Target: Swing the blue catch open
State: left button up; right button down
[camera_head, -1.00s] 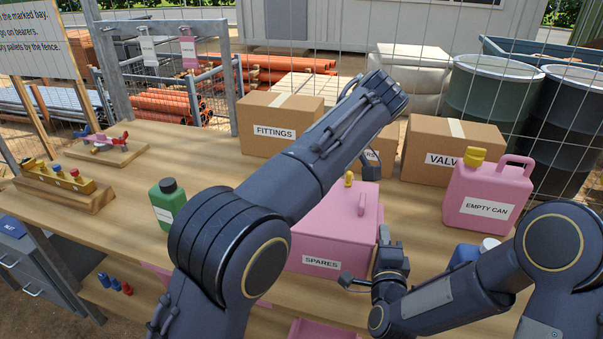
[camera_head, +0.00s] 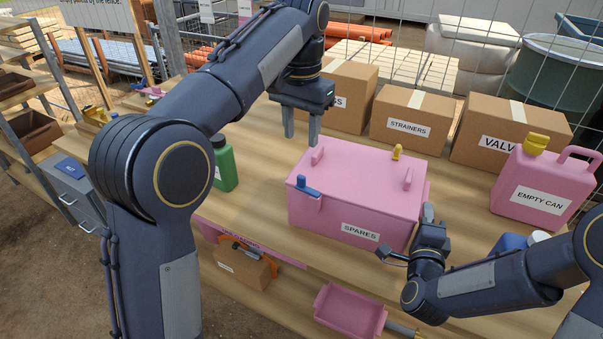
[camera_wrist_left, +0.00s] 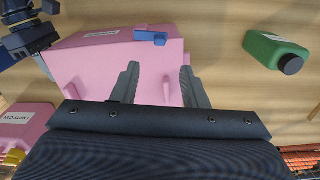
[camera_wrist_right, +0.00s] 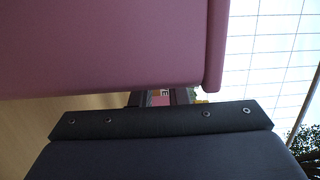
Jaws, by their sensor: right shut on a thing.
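The blue catch (camera_head: 307,187) sits at the front left top edge of the pink SPARES box (camera_head: 345,215). It also shows in the left wrist view (camera_wrist_left: 150,38). My left gripper (camera_head: 301,143) is open and empty, fingers down, above and behind the box's left part, apart from the catch. My right gripper (camera_head: 428,212) is at the box's right side, shut on the box; its grip is mostly hidden in the right wrist view.
A green bottle (camera_head: 225,165) stands left of the box. Cartons labelled STRAINERS (camera_head: 410,120) and VALV (camera_head: 505,140) stand behind. A pink EMPTY CAN jerrycan (camera_head: 545,185) is at the right. A pink tray (camera_head: 350,312) lies below the tabletop. The bench between bottle and box is clear.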

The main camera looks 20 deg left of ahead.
aim_at(300, 178)
pick_arm(q)
notch_tip(300, 178, down, 12)
jog(key=shift+r, duration=0.25)
grip_shut()
jog(key=shift+s+a+n, duration=0.1)
jog(key=shift+s+n, duration=0.25)
jog(key=shift+n, duration=0.75)
grip_release()
jog(key=shift+r, duration=0.15)
notch_tip(300, 178, up, 12)
